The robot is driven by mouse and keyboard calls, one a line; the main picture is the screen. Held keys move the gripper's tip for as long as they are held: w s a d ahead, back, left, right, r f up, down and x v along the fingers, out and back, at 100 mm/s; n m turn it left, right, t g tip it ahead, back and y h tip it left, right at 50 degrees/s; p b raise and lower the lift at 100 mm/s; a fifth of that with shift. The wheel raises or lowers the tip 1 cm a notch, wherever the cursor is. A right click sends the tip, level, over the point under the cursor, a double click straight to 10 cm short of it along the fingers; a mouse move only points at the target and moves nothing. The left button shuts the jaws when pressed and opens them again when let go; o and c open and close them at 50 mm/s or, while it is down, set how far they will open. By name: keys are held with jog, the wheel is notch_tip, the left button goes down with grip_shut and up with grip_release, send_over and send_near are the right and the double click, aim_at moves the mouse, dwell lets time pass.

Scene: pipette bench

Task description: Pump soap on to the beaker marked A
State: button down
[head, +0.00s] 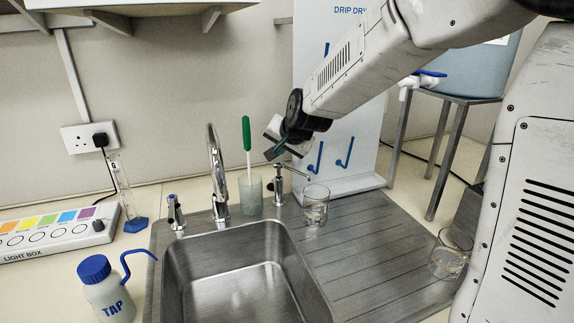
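A metal soap pump (279,187) stands behind the sink's right rear corner, its thin spout pointing right. A clear glass beaker (316,206) stands on the ridged drainer, close to the right of the pump, near the spout's end. A second glass beaker (447,264) stands at the drainer's right, partly hidden by my arm. I cannot read a letter on either beaker. My gripper (274,143) is above the pump head, seemingly a little apart from it. Its fingers are small and seen at an angle, so its opening is unclear.
The steel sink (185,262) has a curved tap (216,170). A cup (250,194) holding a green-handled brush (247,137) stands left of the pump. A drying rack (340,180) stands behind. The TAP wash bottle (104,293) is front left. The drainer's middle is clear.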

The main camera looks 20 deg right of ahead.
aim_at(280, 162)
jog(key=shift+r, duration=2.4)
jog(key=s+d+f+n+g, duration=0.1)
jog(key=s+n+g, duration=0.1)
jog(key=s, duration=1.1)
jog(key=s+d+f+n+g, duration=0.1)
jog(key=s+n+g, duration=0.2)
jog(key=s, duration=1)
jog(key=s+d+f+n+g+h, duration=0.1)
jog(key=s+n+g, duration=0.1)
jog(key=s, duration=1.1)
jog(key=shift+s+f+n+g, duration=0.35)
jog(key=shift+s+n+g, duration=0.05)
